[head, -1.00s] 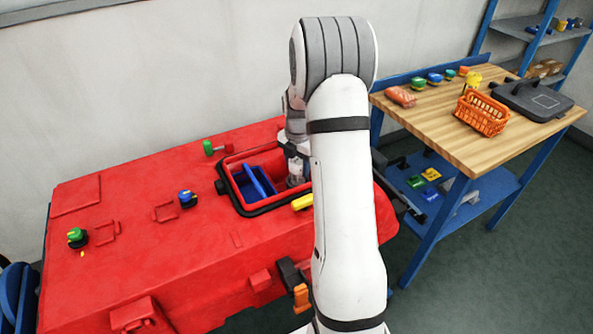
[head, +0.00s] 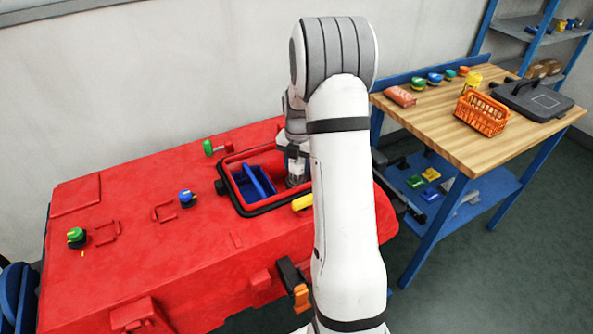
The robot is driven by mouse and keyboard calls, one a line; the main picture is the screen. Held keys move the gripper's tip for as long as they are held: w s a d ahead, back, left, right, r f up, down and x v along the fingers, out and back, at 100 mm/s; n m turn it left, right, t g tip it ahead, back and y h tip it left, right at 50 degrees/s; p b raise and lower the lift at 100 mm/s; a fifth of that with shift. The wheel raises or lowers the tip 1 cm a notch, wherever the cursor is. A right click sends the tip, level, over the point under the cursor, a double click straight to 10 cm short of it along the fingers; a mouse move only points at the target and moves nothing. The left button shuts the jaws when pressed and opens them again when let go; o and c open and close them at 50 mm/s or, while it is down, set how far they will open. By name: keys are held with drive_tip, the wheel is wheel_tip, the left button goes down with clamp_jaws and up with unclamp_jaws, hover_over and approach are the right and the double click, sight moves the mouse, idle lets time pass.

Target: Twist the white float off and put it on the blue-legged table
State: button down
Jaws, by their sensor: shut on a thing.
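The red scrubber tank (head: 130,220) fills the lower left, with an open well in its top. My gripper (head: 296,168) points down into the right end of this well, partly hidden behind my own arm. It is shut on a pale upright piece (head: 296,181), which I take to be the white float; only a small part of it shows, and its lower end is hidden. The blue-legged table (head: 445,128) with a wooden top stands to the right.
A blue divided insert (head: 252,184) sits in the well beside my gripper. A yellow piece (head: 302,202) lies at its front rim. The table holds an orange basket (head: 483,112), a dark flat case (head: 533,99) and several small items at the back. Its front left top is bare.

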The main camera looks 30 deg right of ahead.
drive_tip(key=shift+n, duration=0.3)
drive_tip(key=shift+r+p, duration=0.65)
drive_tip(key=shift+r, duration=0.4)
idle(0.9)
drive_tip(key=shift+r+p, duration=1.6)
drive_tip(key=shift+r, duration=0.85)
